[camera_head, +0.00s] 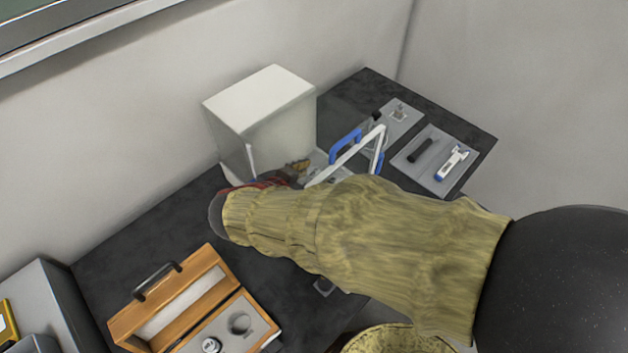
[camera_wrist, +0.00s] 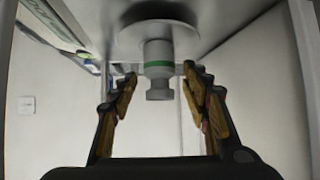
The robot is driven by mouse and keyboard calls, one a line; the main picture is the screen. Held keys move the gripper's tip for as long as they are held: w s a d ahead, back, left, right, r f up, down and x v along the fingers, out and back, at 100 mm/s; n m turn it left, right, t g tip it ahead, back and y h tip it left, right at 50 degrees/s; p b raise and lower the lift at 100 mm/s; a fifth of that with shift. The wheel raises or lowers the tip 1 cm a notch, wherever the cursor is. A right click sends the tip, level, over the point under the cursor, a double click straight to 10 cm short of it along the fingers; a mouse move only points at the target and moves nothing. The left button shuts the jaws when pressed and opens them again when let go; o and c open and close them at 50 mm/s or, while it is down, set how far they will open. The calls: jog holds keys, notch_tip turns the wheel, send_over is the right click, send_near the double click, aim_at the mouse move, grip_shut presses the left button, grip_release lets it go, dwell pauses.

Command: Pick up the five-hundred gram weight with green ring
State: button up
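The weight with the green ring (camera_wrist: 158,66) shows in the wrist view as a grey cylinder with a narrower neck and knob. It appears upside down in that picture, its base on a round grey pan (camera_wrist: 150,28). My gripper (camera_wrist: 162,72) is open, one finger on each side of the weight, with gaps visible between fingers and weight. In the head view my gripper (camera_head: 297,170) is at the opening of the white box-shaped balance (camera_head: 262,110), partly hidden by my arm. The weight is hidden in that view.
An open wooden case (camera_head: 217,262) with a round weight inside stands at the front left of the dark table (camera_head: 130,232). A blue-handled white frame (camera_head: 352,152) stands close right of my gripper. A grey tray (camera_head: 409,166) holds a black piece and a white-blue tool.

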grip_shut()
dwell(0.5)
